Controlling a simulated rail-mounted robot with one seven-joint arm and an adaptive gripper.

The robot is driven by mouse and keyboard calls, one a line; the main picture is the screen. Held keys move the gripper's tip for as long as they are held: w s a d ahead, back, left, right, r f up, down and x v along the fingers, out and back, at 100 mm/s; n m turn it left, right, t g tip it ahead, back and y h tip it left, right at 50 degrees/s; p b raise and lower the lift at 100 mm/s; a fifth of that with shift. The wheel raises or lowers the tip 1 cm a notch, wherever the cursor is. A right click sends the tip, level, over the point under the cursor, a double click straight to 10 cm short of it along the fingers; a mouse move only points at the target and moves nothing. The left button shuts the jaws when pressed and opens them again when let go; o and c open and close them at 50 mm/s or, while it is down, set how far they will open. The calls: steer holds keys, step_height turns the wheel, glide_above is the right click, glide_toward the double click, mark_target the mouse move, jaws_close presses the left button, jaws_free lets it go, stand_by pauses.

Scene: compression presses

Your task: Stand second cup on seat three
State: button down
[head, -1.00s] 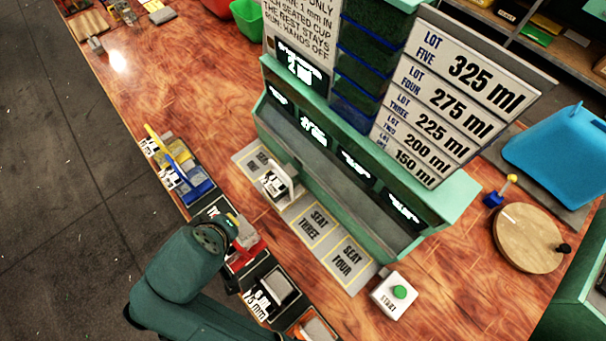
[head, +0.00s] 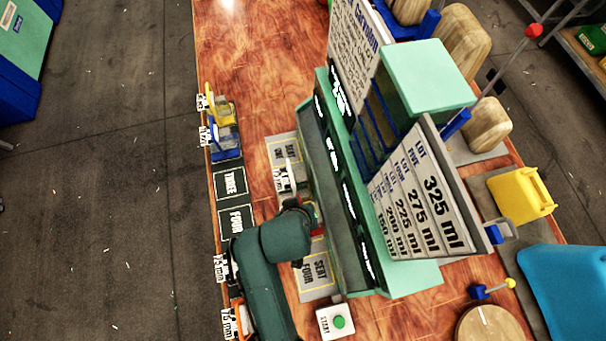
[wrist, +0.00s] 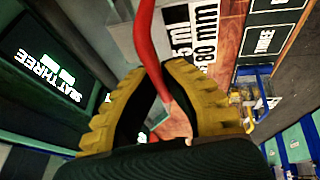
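In the wrist view the yellow-padded fingers of my gripper (wrist: 155,73) are closed around a narrow red handle (wrist: 146,28). A little of the red cup (head: 320,222) shows in the head view beside my wrist, over the seat three area; its base is hidden, so I cannot tell whether it touches the seat. The SEAT THREE display (wrist: 48,75) glows at the left of the wrist view. Seat three's marking is covered by my arm in the head view.
Seat four (head: 316,277) is bare, beside the start button (head: 338,322). The green press (head: 345,235) rises close on the right. Table spots three (head: 231,182) and four (head: 237,219) are empty.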

step_height(320, 180, down, 10)
steer(key=shift+w+r, duration=0.1)
steer(key=shift+r, duration=0.05)
steer(key=c, duration=1.2)
jaws_free()
steer(key=shift+c, duration=0.2)
